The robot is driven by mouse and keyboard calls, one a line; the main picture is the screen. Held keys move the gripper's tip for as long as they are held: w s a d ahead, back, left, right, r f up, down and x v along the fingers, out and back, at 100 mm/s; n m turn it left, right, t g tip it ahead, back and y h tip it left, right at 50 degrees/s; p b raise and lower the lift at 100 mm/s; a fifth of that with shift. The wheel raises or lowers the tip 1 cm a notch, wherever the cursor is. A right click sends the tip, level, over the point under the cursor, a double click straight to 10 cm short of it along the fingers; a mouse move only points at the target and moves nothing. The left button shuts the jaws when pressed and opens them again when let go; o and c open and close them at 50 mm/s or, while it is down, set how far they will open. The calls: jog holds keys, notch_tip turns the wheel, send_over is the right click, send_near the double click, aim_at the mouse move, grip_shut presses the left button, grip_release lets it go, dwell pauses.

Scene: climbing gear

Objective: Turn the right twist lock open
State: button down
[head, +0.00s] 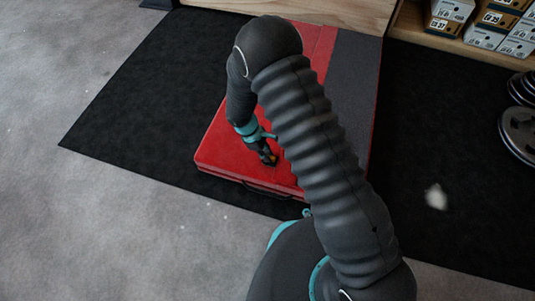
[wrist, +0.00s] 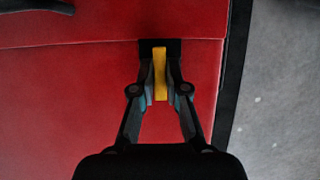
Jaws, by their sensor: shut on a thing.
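The right twist lock shows in the wrist view as a yellow tab (wrist: 160,75) on a black base (wrist: 146,46), at a seam of a red pad. The tab stands in line with my fingers in the picture. My gripper (wrist: 160,92) is shut on the yellow tab, one finger on each side of it. In the head view my gripper (head: 268,157) is down at the red top of the crash pad (head: 225,150), and the lock there is small and mostly hidden by the fingers.
The pad lies on a black mat (head: 130,90) over a grey floor. A black handle (wrist: 38,6) shows at the wrist view's top left. Shoe boxes (head: 487,28) stand on a shelf at the back right, with dark round plates (head: 520,130) at the right edge.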

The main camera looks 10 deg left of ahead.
jog(key=c, duration=1.2)
grip_release()
jog(key=v, duration=1.2)
jog(key=s+d+r+m+t+y+p, duration=0.1)
jog(key=s+d+r+m, duration=0.4)
jog(key=d+r, duration=0.6)
jog(key=s+d+r+m+t+y+p, duration=0.2)
jog(key=s+d+r+m, duration=0.3)
jog(key=d+r, duration=0.6)
jog(key=s+d+r+m+t+y+p, duration=0.1)
jog(key=s+d+r+m+t+p, duration=0.2)
jog(key=r, duration=1.6)
jog(key=shift+s+d+r+m+y+p, duration=0.15)
jog(key=shift+s+d+m, duration=0.45)
jog(key=shift+d, duration=0.7)
jog(key=shift+s+d+f+m+y+p, duration=0.15)
jog(key=shift+s+d+m, duration=0.3)
jog(key=shift+d+m, duration=0.6)
jog(key=shift+s+d+r+m+p, duration=0.2)
jog(key=shift+s+d+m, duration=0.3)
jog(key=shift+d, duration=1.05)
